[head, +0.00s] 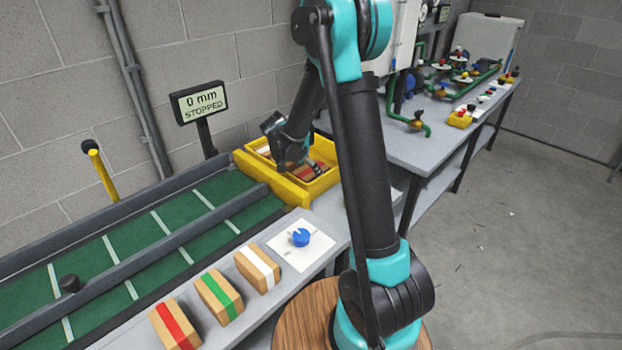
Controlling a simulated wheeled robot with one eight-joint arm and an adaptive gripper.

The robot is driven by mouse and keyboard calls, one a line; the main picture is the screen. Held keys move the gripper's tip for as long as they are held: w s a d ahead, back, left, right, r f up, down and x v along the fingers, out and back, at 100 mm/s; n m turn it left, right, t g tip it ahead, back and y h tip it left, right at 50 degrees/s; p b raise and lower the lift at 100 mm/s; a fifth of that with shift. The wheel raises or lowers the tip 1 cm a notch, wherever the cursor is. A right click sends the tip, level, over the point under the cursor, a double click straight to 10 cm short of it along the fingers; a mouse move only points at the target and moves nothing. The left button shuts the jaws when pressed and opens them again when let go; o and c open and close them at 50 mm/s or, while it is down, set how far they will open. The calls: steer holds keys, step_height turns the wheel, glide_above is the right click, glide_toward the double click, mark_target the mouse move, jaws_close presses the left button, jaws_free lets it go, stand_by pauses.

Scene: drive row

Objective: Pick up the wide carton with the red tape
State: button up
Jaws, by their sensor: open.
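A brown carton with red tape (305,173) lies in the yellow crate (316,192), partly hidden by my gripper. Another brown carton with a red tape band (174,325) sits on the grey ledge at the lower left. I cannot tell from this view which of the two is wider. My gripper (299,166) is open and points down into the crate, right at the carton there. Whether its fingers touch that carton is not clear.
On the ledge stand a green-taped carton (219,297), a white-taped carton (258,268) and a white plate with a blue knob (300,237). The green conveyor (130,252) runs along the left. A display (199,102) reads "0 mm STOPPED".

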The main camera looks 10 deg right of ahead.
steer(key=shift+c, duration=0.4)
steer(key=c, duration=1.4)
steer(key=shift+c, duration=0.2)
steer(key=shift+r, duration=0.15)
